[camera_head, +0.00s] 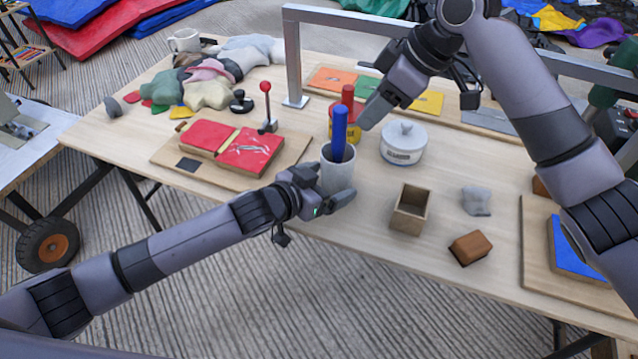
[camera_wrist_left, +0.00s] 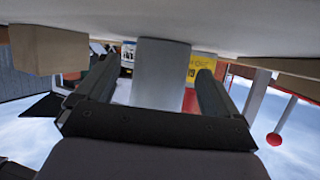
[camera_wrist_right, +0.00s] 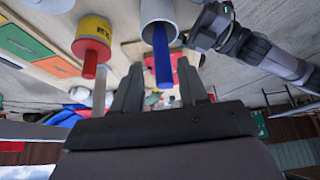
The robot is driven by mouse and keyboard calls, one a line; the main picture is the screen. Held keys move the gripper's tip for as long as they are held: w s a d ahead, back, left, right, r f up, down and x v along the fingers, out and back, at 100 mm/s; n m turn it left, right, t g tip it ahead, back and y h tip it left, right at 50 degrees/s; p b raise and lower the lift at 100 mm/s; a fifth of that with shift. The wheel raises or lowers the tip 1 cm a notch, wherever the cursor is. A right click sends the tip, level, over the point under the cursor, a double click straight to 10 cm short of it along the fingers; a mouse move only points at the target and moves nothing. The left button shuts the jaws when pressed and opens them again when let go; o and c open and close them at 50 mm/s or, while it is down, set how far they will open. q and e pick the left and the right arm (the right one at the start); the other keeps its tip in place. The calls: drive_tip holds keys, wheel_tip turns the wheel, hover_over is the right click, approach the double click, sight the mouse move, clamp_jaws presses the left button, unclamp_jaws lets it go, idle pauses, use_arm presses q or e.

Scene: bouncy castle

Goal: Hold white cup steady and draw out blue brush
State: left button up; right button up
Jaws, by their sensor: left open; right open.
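The white cup (camera_head: 337,172) stands upright near the table's front edge. The blue brush (camera_head: 339,135) stands in it, handle up; its lower end is hidden inside the cup. My left gripper (camera_head: 328,197) is low at the cup, and the left wrist view shows the cup (camera_wrist_left: 161,75) between its spread fingers, with gaps beside it. My right gripper (camera_head: 376,108) is above and to the right of the brush, open and empty. In the right wrist view, the brush (camera_wrist_right: 162,58) points from the cup (camera_wrist_right: 157,10) toward the gap between the fingers.
A yellow can (camera_head: 345,130) with a red handle stands just behind the cup. A lidded white pot (camera_head: 404,145) is to the right, and an open wooden box (camera_head: 410,212) is front right. A wooden board (camera_head: 185,152) with red pads lies to the left.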

use_arm(q)
drive_tip(key=shift+w+d, duration=0.1)
drive_tip(key=shift+w, duration=0.05)
drive_tip(key=c, duration=1.2)
